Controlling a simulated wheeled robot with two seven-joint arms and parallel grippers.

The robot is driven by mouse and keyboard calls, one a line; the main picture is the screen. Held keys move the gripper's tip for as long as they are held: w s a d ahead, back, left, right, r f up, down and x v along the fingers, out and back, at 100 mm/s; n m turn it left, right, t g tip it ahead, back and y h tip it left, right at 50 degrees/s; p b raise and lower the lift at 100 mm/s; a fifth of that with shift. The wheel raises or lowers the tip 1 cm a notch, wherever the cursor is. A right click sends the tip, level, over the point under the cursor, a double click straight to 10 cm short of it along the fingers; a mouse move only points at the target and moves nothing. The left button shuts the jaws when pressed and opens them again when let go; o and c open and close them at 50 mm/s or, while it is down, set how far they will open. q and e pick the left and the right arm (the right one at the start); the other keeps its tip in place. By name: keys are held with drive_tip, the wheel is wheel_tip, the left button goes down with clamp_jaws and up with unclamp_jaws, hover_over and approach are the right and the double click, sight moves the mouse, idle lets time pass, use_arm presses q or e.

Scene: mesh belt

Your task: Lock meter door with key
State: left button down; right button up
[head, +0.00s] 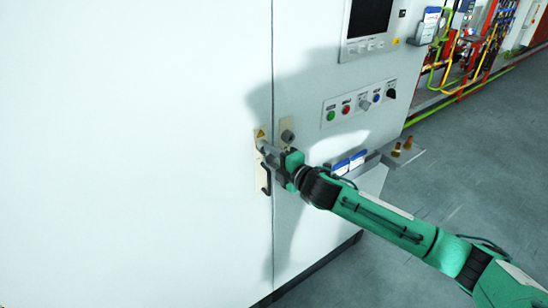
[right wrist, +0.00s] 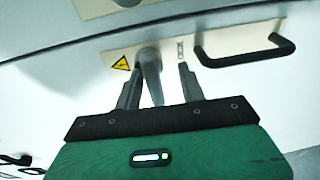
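The meter door (head: 140,150) is a large white panel, flush with the cabinet front. A beige lock plate (right wrist: 215,50) with a yellow warning triangle (right wrist: 121,63) and a black bar handle (right wrist: 245,55) is on its right edge; the handle also shows in the head view (head: 265,178). A grey key-like piece (right wrist: 151,75) sticks out from the plate beside the triangle. My right gripper (right wrist: 160,85) is at the plate, its fingers apart on either side of this piece. A gap shows at the right finger; contact at the left finger is unclear. My left gripper is not in view.
A second plate with a dark round knob (head: 287,136) is right of the door seam. A button panel (head: 359,102) and a screen (head: 370,18) are further right. A small shelf (head: 403,160) juts out near my right arm. Grey floor (head: 480,150) is open at right.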

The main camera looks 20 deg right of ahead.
drive_tip(key=shift+s+d+r, duration=0.15)
drive_tip(key=shift+r, duration=0.1)
